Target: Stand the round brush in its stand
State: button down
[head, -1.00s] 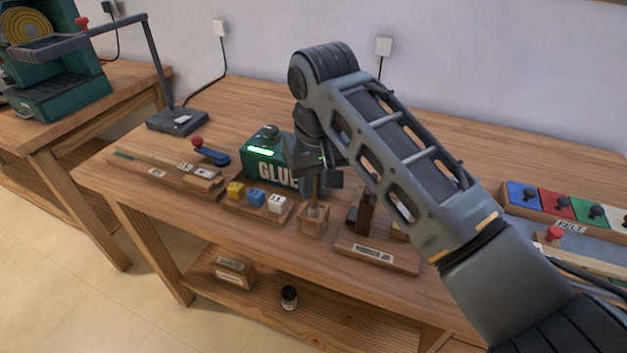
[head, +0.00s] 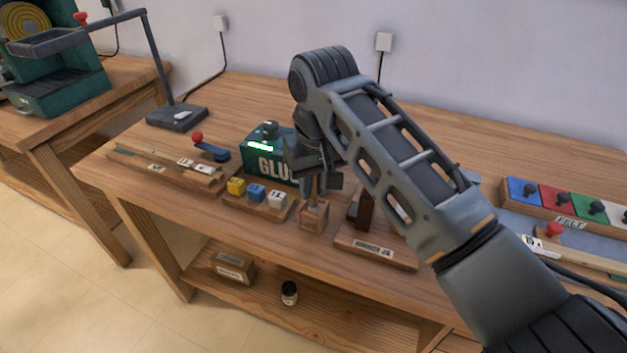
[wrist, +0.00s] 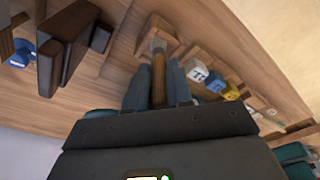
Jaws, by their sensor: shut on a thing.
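The round brush (wrist: 158,78) has a brown wooden handle and a pale metal band near its lower end. My gripper (head: 322,182) is shut on its handle and holds it about upright; the fingers also show in the wrist view (wrist: 157,88). The brush stand (head: 313,219) is a small wooden block at the bench's front edge, directly below the gripper. The brush's lower end meets the top of the stand in the head view. I cannot tell how deep it sits in it. The stand shows partly behind the brush in the wrist view (wrist: 166,28).
A green glue box (head: 262,163) stands behind left. Yellow, blue and white cubes (head: 257,193) sit in a rack left of the stand. A wooden base with a dark upright block (head: 365,213) is close on the right. Color felt blocks (head: 556,203) lie farther right.

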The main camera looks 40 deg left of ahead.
jog(key=shift+f, duration=0.85)
dwell(0.8)
jog(key=c, duration=0.5)
grip_release()
jog(key=shift+c, duration=0.2)
jog(key=shift+r, duration=0.1)
dwell(0.3)
jog(key=shift+r+p, duration=3.45)
jog(key=shift+p, duration=0.05)
